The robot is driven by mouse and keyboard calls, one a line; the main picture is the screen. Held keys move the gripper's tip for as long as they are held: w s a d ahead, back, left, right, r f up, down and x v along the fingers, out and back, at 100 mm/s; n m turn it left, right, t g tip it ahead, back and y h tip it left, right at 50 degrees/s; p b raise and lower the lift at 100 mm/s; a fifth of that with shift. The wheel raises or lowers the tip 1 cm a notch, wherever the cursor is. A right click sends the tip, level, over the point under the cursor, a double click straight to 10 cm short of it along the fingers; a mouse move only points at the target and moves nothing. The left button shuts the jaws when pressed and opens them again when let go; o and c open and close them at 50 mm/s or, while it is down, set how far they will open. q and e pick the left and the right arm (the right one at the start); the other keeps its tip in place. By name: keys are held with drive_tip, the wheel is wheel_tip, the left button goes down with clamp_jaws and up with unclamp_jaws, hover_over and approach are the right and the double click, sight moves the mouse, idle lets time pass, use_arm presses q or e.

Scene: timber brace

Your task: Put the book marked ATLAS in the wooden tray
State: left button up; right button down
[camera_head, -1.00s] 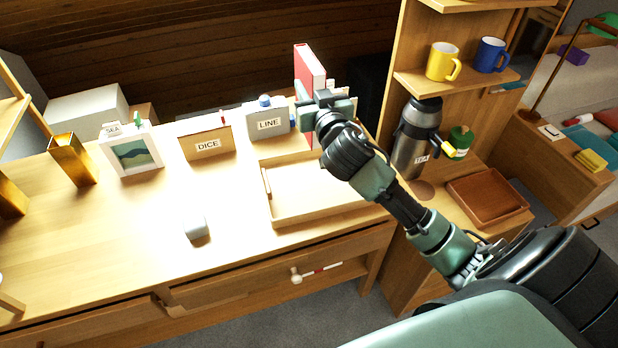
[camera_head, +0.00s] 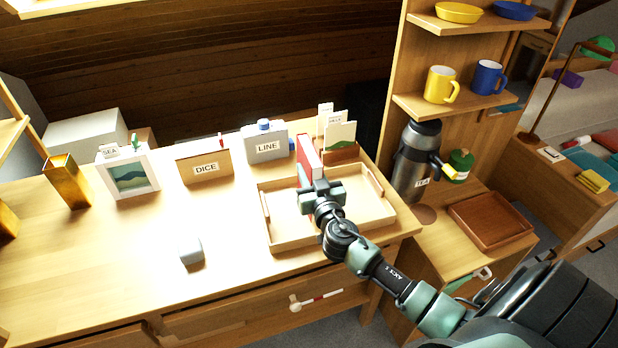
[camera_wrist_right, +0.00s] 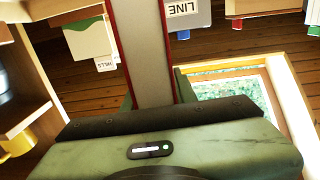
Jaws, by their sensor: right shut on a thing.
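A red book (camera_head: 309,158) with pale page edges is gripped by my right gripper (camera_head: 321,190). The book stands roughly upright over the pale wooden tray (camera_head: 282,240); I cannot tell whether it touches the tray floor. In the right wrist view the book (camera_wrist_right: 146,50) rises from between the jaws of my right gripper (camera_wrist_right: 155,108), pale edge towards the camera with red covers on both sides. No ATLAS marking is readable from here. My left gripper is not in view.
A grey block (camera_head: 191,252) lies on the desk left of the tray. A flask (camera_head: 414,165) and a red-brown tray (camera_head: 490,222) are at right.

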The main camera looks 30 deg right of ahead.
drive_tip(key=shift+f, duration=0.8)
drive_tip(key=shift+f+b, duration=0.25)
drive_tip(key=shift+b, duration=0.15)
drive_tip(key=c, duration=1.1)
unclamp_jaws()
drive_tip(key=shift+r, duration=0.1)
